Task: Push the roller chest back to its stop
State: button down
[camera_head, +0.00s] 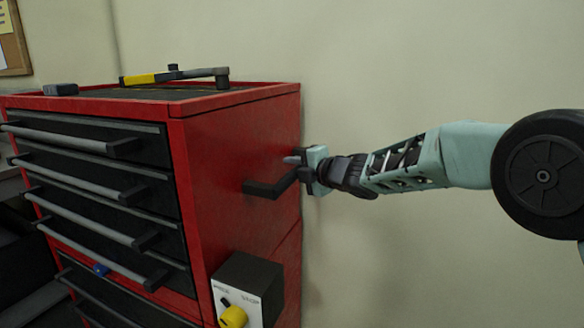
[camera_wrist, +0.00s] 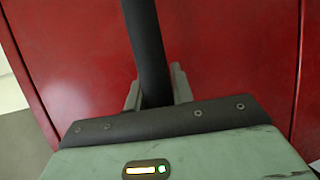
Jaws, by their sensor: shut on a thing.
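The red roller chest (camera_head: 235,150) stands at the left in the head view, with black drawers and grey pull bars on its front. A dark push handle (camera_head: 270,187) sticks out from its right side. My gripper (camera_head: 302,165) is at this handle and shut on it. In the wrist view the dark handle bar (camera_wrist: 148,45) runs down between my gripper's fingers (camera_wrist: 155,92), with the chest's red side panel (camera_wrist: 225,50) behind it. The handle's far end is hidden by my gripper. No marked stop for the chest can be made out.
A control box (camera_head: 245,290) with a yellow knob (camera_head: 233,316) is on the chest's lower right side. A yellow-handled tool (camera_head: 150,78) and a grey item (camera_head: 60,89) lie on top. A pale wall (camera_head: 400,70) stands behind. A noticeboard (camera_head: 14,45) hangs at far left.

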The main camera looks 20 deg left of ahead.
jog(key=shift+s+a+r, duration=0.45)
jog(key=c, duration=1.2)
grip_release()
jog(key=shift+d+r, duration=0.1)
jog(key=shift+d+f, duration=0.1)
jog(key=shift+f, duration=0.1)
jog(key=b+v, duration=0.2)
jog(key=v, duration=1.5)
jog(key=shift+d, duration=0.3)
